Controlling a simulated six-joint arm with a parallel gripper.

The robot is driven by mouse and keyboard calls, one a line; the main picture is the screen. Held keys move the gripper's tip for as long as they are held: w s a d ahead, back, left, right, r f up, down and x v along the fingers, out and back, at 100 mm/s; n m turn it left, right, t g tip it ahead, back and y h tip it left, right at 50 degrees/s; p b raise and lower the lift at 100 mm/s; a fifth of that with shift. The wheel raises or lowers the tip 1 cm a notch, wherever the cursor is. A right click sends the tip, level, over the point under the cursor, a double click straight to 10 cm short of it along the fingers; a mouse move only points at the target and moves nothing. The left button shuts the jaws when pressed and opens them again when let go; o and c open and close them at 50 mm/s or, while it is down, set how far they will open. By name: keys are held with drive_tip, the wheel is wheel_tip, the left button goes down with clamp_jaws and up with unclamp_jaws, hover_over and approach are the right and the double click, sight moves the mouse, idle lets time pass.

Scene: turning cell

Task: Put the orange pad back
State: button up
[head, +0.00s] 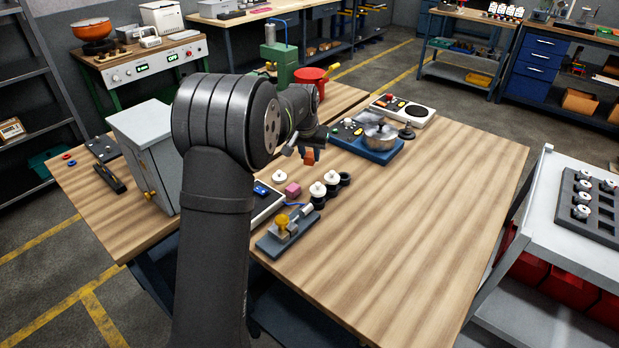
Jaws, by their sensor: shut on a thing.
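The orange pad (309,157) is a small orange-brown block at the end of my gripper (306,148), above the wooden table. My gripper is shut on it and partly hides it. The jaws are small in this view and partly behind my wrist. A shallow dark tray with a light rim (266,208) lies below and to the left, mostly hidden by my arm. A blue piece (261,190) is in it, and a pink block (293,190) is at its right edge. I cannot tell which spot belongs to the pad.
White-topped black cylinders (317,196) and a white disc (280,177) stand below the pad. A clamp on a grey-blue plate (281,238) is in front. A blue unit with a metal pan (380,135) stands behind right. A grey cabinet (147,150) is left. The table's right side is clear.

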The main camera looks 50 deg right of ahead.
sight(309, 157)
wheel_tip(309, 157, down, 8)
drive_tip(key=shift+r, duration=0.25)
drive_tip(key=shift+f, duration=0.1)
drive_tip(key=o, duration=0.9)
drive_tip(key=shift+o, duration=0.2)
drive_tip(key=v, duration=1.2)
drive_tip(key=x, duration=1.1)
drive_tip(key=shift+w+d+f, duration=0.1)
drive_tip(key=shift+d+f, duration=0.05)
drive_tip(key=shift+f, duration=0.2)
drive_tip(key=shift+r, duration=2.25)
